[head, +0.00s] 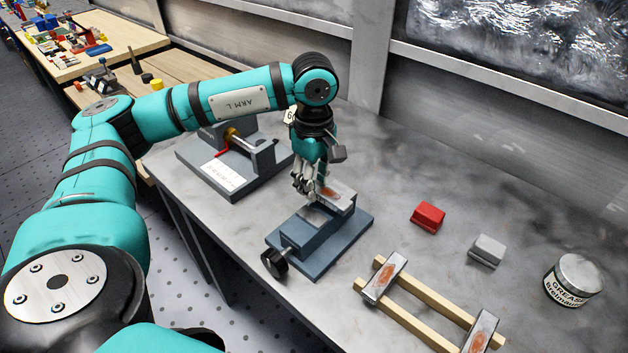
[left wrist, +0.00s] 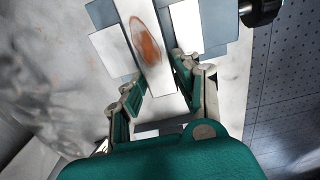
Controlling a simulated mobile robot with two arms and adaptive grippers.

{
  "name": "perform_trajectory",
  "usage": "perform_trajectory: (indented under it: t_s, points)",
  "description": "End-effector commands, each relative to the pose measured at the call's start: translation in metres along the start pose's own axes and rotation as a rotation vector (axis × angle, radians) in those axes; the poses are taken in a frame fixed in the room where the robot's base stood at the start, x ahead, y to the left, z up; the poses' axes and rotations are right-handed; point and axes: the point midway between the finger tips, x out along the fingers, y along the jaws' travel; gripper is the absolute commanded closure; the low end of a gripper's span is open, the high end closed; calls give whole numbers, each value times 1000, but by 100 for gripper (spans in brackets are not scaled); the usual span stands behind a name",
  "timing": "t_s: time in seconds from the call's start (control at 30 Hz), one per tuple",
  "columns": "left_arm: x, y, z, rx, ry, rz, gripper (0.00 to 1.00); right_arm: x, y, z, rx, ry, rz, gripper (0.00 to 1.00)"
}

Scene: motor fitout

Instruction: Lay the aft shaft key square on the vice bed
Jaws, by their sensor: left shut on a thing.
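A flat silvery key with an orange-brown patch (head: 334,194) is at the blue-grey vice (head: 325,248). My left gripper (head: 308,188) is over the vice, pointing down, shut on the key near one end. In the left wrist view the key (left wrist: 146,42) runs up from between the fingers (left wrist: 160,95), with pale vice plates (left wrist: 186,26) on both sides. I cannot tell whether it touches the bed. Two similar keys, one near (head: 384,281) and one far right (head: 481,332), lie across wooden rails. My right gripper is not in view.
A second vice-like fixture (head: 232,165) with a red handle stands behind left. A red block (head: 428,217), a grey block (head: 487,250) and a grease tin (head: 573,281) stand on the right. The vice's black knob (head: 274,264) is near the bench edge. The back right bench is clear.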

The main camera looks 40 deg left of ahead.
Motion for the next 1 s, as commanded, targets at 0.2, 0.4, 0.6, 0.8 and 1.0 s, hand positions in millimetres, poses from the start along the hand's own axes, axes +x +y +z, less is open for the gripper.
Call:
perform_trajectory:
  t_s: [0.2,0.4,0.6,0.8,1.0]
  points:
    - [-1,0,0,0,-1,2,100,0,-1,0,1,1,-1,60]
    - [-1,0,0,0,-1,2,100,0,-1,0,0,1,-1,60]
    - [2,0,0,0,-1,2,100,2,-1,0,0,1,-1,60]
    - [6,0,0,0,-1,2,100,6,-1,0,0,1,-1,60]
    - [10,0,0,0,-1,2,100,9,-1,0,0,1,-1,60]
